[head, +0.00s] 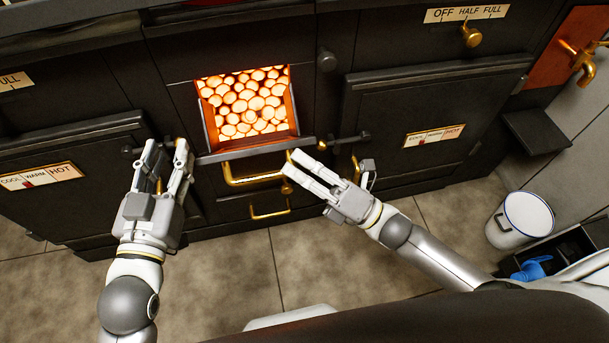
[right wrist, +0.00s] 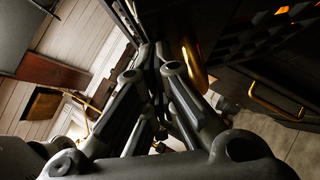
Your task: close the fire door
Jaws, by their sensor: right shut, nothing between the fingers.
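The firebox opening (head: 247,104) glows with orange coals in the middle of the black range in the head view. The fire door (head: 222,155) is open, dropped at the opening's lower edge. Its brass handle (head: 252,180) runs along its front. My right gripper (head: 288,165) is shut and empty at the right end of this handle; I cannot tell whether they touch. The right wrist view shows the shut fingers (right wrist: 155,52) beside a brass bar (right wrist: 196,68). My left gripper (head: 166,150) is open and empty, left of the door.
Oven doors stand on both sides, the right one (head: 435,95) with a temperature label. A smaller brass handle (head: 269,211) sits below the fire door. A white bucket (head: 520,217) and a dark box with a blue item (head: 533,268) are at right. The tiled floor (head: 225,275) in front is clear.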

